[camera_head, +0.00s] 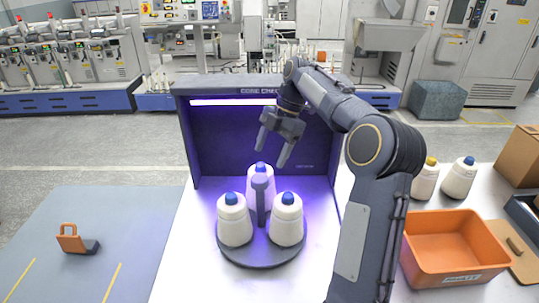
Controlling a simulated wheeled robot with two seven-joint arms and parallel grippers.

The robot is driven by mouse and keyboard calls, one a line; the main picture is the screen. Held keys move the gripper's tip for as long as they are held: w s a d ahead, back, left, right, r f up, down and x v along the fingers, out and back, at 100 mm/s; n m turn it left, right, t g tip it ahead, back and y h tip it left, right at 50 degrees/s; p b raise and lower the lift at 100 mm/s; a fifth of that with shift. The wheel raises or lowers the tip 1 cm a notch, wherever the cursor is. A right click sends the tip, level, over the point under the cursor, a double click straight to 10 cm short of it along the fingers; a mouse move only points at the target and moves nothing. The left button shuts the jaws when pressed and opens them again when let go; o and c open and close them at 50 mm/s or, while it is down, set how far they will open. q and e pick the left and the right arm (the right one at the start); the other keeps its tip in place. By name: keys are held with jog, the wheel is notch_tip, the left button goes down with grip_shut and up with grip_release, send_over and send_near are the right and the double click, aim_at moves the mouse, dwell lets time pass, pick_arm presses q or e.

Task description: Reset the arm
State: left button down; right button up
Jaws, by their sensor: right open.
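My right arm (375,180) comes up from the lower right and bends over toward the middle. My right gripper (272,158) is open and empty, fingers pointing down, in front of the lit box and above the bobbins. Below it, three white bobbins with blue tops stand upright on a dark round tray: one at the back (260,178), one front left (234,220) and one front right (286,220). The tray (262,255) has a grey central post (262,200). I cannot tell whether the fingers touch the back bobbin. My left gripper is not in view.
The open-fronted box (225,130) has a purple light inside. Right of my arm are an orange bin (455,240), a yellow-topped bobbin (425,180), a blue-topped bobbin (459,178) and a cardboard box (520,155). An orange-and-grey object (72,240) lies on the left floor.

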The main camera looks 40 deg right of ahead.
jog(key=shift+a, duration=0.1)
dwell(0.3)
jog(key=s+a+r+m+t+h, duration=0.1)
jog(key=s+a+r+m+t, duration=0.15)
jog(key=s+a+m, duration=0.8)
jog(key=s+a+f+m+t, duration=0.1)
jog(key=s+a+f+m, duration=0.3)
jog(key=s, duration=0.3)
jog(key=s+a+f+m+t, duration=0.1)
jog(key=s+a+f+m, duration=0.3)
jog(key=s, duration=0.4)
jog(key=shift+s+a+f+m, duration=0.25)
jog(key=shift+f+m, duration=0.65)
jog(key=shift+m, duration=0.35)
jog(key=shift+t, duration=0.25)
